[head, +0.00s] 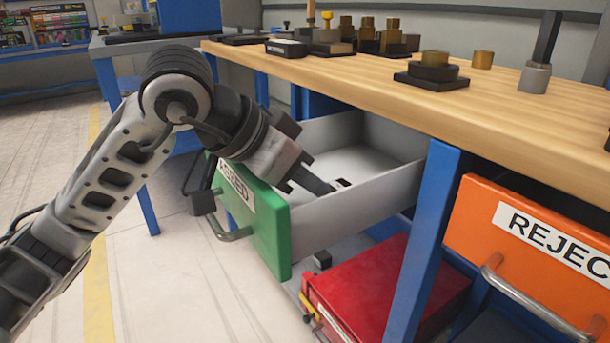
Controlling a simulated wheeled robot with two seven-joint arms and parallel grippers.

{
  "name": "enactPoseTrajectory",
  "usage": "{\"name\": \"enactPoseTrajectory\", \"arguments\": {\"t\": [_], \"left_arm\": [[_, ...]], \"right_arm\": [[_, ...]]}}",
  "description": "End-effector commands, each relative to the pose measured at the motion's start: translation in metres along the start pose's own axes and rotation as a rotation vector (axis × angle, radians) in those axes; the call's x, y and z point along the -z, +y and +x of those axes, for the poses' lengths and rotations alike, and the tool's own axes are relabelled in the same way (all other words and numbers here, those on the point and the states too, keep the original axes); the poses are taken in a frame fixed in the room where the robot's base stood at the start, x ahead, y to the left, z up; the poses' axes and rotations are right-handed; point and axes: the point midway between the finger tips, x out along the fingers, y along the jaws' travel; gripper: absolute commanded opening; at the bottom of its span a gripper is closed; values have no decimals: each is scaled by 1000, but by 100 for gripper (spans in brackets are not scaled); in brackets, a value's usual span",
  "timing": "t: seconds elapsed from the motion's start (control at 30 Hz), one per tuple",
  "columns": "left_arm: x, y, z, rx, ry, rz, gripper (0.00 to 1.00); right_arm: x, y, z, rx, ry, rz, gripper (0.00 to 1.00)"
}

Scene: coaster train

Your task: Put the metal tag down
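My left gripper (328,186) reaches down over the front of the open green drawer (270,238), with its dark fingers inside. The drawer's label is partly covered by my arm, and its end reads "SED". The fingers point at the pale drawer floor (362,165). I cannot make out the metal tag; if it is at the fingertips, it is too small or hidden. Whether the fingers are open or shut does not show. My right gripper is out of view.
A wooden bench top (420,95) with several dark and brass parts lies above the drawer. An orange drawer (530,245) marked "REJEC" is at the right. A red case (385,290) sits below. A dark padlock-like block (202,203) hangs by the green front.

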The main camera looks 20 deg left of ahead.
Motion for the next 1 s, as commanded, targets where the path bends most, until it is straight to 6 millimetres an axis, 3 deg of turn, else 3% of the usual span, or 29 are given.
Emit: {"name": "enactPoseTrajectory", "arguments": {"t": [0.47,0.53,0.6,1.0], "left_arm": [[7,1,-7,-3,0,0,43],[14,1,-13,-4,1,-1,43],[12,-1,-26,5,4,2,43],[10,-1,-110,4,2,0,43]], "right_arm": [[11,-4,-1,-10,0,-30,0],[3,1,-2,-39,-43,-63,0],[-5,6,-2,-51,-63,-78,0],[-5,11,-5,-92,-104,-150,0]]}}
